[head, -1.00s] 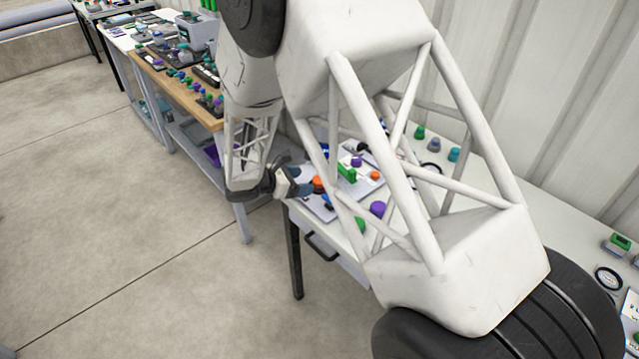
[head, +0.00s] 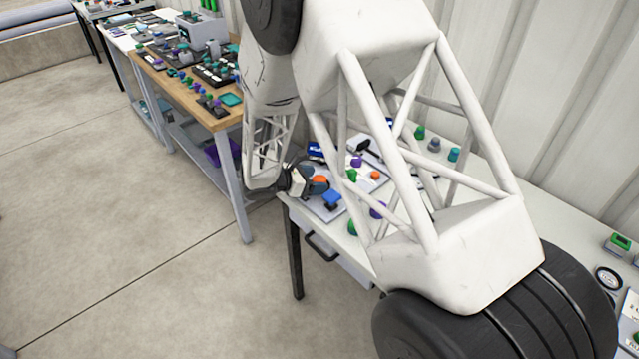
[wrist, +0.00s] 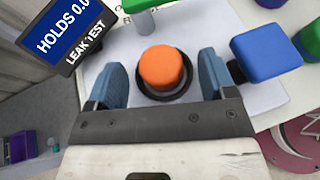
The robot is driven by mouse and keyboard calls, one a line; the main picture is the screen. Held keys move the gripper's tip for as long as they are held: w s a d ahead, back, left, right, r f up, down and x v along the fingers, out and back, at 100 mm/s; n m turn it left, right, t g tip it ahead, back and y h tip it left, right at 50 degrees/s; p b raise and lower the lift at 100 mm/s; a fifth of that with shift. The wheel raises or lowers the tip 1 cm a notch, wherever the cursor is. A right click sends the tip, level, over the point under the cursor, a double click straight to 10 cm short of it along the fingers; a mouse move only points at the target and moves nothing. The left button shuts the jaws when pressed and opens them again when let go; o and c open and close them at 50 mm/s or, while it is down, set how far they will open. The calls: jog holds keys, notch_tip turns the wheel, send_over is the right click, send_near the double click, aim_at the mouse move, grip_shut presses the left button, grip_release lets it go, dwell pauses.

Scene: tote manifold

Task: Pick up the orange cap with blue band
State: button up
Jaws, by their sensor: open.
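The orange cap (wrist: 161,67) stands in a black ring on a white sheet in the wrist view. No blue band shows on it from this angle. My gripper (wrist: 161,75) is open, with one blue finger on each side of the cap and a gap on both sides. In the head view the orange cap (head: 320,181) shows just beside my gripper (head: 318,187), partly hidden by it. Whether the fingertips are level with the cap is hard to tell.
A blue block (wrist: 265,60) sits close outside the right finger. A dark display reading "HOLDS 0.0 LEAK TEST" (wrist: 68,38) stands at upper left. A green part (wrist: 143,4) is beyond the cap. The table's edge lies to the left.

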aim_at(314, 180)
jog(key=c, duration=1)
jog(key=shift+r, duration=0.2)
notch_tip(314, 180, up, 10)
jog(key=shift+f, duration=0.2)
jog(key=shift+w+d, duration=0.1)
jog(key=shift+w, duration=0.05)
dwell(0.6)
